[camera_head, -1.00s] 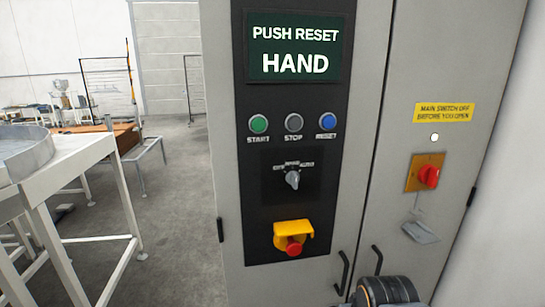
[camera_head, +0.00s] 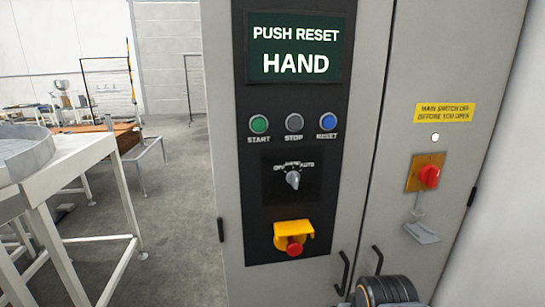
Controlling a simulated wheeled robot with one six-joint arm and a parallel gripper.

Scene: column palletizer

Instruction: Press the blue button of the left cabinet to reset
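The blue button (camera_head: 328,122) labelled RESET sits on the black control panel (camera_head: 350,60) of the grey cabinet (camera_head: 222,150). It is the rightmost of a row, beside the grey STOP button (camera_head: 294,123) and the green START button (camera_head: 259,124). A screen (camera_head: 292,48) above reads PUSH RESET and HAND. Part of my arm shows as a dark rounded link at the bottom right, in front of the cabinet and below the buttons. My gripper is not in view. Nothing covers the blue button.
Below the buttons are a selector knob (camera_head: 293,180) and a red emergency stop (camera_head: 294,246) in a yellow guard. A red main switch (camera_head: 429,176) sits on the right door, with door handles lower down. A white-framed table (camera_head: 60,175) stands left; the floor (camera_head: 175,240) between is clear.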

